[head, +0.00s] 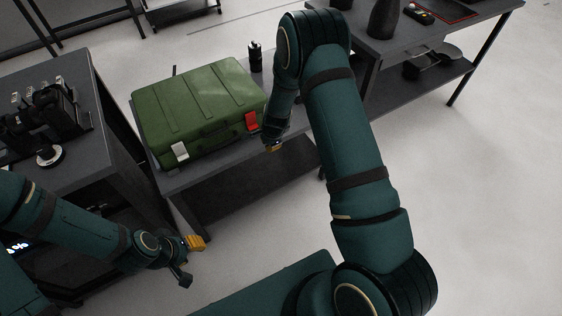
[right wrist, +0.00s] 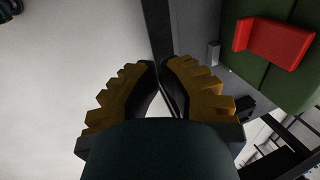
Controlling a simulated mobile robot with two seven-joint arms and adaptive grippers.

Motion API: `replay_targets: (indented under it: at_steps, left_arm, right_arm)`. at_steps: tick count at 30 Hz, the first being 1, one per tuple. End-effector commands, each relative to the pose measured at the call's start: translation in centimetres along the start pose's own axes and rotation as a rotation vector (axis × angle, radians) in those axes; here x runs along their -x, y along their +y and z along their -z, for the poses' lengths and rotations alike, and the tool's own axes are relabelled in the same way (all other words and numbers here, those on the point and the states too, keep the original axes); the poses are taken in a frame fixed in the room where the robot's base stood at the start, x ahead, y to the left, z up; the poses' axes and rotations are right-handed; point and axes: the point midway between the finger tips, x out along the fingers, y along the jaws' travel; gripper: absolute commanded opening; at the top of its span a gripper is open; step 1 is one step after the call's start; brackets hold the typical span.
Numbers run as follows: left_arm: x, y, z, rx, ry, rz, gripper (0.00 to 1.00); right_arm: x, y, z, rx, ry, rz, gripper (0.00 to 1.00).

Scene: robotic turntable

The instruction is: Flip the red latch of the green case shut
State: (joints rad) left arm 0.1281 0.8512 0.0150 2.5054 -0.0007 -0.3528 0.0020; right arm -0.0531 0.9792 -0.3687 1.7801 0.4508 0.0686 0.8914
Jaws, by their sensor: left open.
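The green case (head: 195,105) lies closed-lidded on a grey table, its front side towards me. The red latch (head: 251,121) is at the right of its front, and a white latch (head: 180,151) is at the left. The red latch also shows at the upper right of the right wrist view (right wrist: 275,42), as an L shape with one part standing out. My right gripper (head: 273,146) is beside the case's front right corner, apart from the latch. In the wrist view its fingertips (right wrist: 159,68) nearly meet, with nothing between them. My left gripper (head: 190,259) is open and empty, low in front of the table.
A left table (head: 95,120) holds dark equipment. A small black bottle (head: 255,56) stands behind the case. Another table (head: 445,25) at the upper right carries a dark vase (head: 384,20). The floor at the right is clear.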

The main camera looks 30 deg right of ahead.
Motion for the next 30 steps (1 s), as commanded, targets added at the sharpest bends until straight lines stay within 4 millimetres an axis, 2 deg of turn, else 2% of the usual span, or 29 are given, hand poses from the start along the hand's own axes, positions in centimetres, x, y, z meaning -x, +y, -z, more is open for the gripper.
replay_targets:
  at_steps: [6, 12, 18, 30]
  left_arm:
    - [0.3, 0.2, 0.0, -0.001, 0.0, -0.001, 0.41]
    - [0.4, 0.2, 0.0, -0.001, -0.001, -0.001, 0.41]
    - [0.4, 0.2, 0.0, -0.001, -0.001, -0.001, 0.41]
    - [0.4, 0.2, 0.0, -0.001, -0.001, -0.001, 0.41]
  right_arm:
    - [1.5, 4.2, 0.1, -0.004, 0.0, 0.0, 0.0]
    - [2.2, 6.7, 0.1, -0.003, 0.001, 0.001, 0.0]
    - [2.5, 7.5, 0.0, 0.001, 0.002, 0.003, 0.0]
    - [2.5, 7.6, 0.0, 0.0, 0.002, 0.003, 0.0]
